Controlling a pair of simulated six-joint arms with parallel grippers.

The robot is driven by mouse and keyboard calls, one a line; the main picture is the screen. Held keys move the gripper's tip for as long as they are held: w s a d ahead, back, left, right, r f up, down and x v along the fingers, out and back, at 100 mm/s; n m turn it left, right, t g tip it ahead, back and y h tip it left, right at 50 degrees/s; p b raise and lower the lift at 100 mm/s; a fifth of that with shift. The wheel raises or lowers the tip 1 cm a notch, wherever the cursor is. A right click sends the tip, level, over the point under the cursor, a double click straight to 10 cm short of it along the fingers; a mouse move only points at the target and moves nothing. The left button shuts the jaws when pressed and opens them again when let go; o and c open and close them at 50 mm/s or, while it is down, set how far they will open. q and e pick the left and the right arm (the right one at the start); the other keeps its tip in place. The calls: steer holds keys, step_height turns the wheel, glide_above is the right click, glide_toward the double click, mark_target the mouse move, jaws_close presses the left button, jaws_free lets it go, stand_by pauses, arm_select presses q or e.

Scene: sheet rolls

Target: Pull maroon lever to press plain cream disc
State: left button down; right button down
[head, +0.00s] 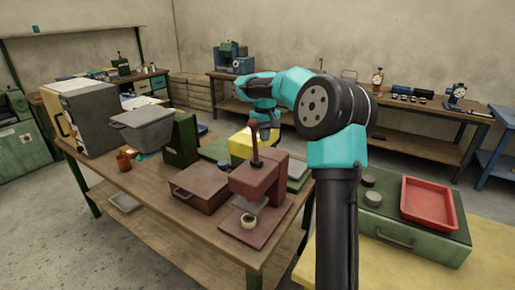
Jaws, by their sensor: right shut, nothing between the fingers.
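A maroon press (272,182) stands at the front right corner of the wooden table. Its maroon lever (256,150) points up from the top of the press. A small cream disc (249,221) lies on the press base, below the press's head; its face is too small to make out fully. My right gripper (265,131) is shut and empty, pointing down right by the upper end of the lever; I cannot tell whether they touch. My left gripper is not in view.
A brown box with a handle (200,188) stands left of the press. A grey bin (145,128) and an orange jar (124,162) are farther left. A green case (420,225) with a red tray (430,202) and dark round pieces is at the right.

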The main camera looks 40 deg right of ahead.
steer(key=d, duration=0.2)
steer(key=shift+w+d, duration=0.35)
steer(key=shift+d, duration=0.05)
steer(key=shift+r, duration=0.15)
step_height(320, 180, up, 10)
steer(key=d, duration=0.2)
steer(key=shift+w, duration=0.2)
stand_by(0.7)
stand_by(0.4)
